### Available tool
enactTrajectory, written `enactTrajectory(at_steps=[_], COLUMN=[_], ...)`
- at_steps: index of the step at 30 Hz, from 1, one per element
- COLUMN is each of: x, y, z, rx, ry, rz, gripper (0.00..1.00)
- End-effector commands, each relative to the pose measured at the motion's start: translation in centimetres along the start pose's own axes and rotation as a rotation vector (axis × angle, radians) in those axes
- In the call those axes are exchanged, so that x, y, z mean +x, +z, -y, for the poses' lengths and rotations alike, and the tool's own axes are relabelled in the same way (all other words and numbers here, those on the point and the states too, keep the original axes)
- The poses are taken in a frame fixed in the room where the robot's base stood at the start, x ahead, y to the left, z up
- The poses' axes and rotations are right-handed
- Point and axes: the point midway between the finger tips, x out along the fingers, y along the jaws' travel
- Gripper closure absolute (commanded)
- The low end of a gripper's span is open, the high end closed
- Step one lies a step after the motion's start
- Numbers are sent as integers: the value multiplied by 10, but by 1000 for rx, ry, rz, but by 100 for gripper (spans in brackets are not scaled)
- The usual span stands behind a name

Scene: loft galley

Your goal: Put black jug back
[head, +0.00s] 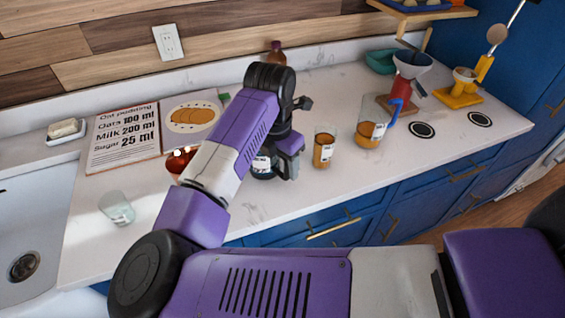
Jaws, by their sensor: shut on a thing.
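My gripper (284,166) points down at the counter in the middle of the head view. It is shut on a dark vessel with a white label (263,174), which I take to be the black jug. My wrist and forearm hide most of the vessel, so I cannot tell its full shape or whether it touches the counter.
A glass with brown contents (324,150) and a jug with amber contents (368,137) stand right of my gripper. A red funnel stand (403,88) and a yellow stand (459,98) are beyond. An empty glass (117,209) stands by the sink (30,225). A red bowl (179,163) is left.

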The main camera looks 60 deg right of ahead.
Motion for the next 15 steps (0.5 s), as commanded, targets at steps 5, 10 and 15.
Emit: enactTrajectory(at_steps=[5, 10, 15], x=[1, 3, 4], y=[0, 0, -1], z=[0, 0, 0], rx=[0, 0, 0], ry=[2, 2, 1], rz=[0, 0, -1], gripper=[100, 100, 29])
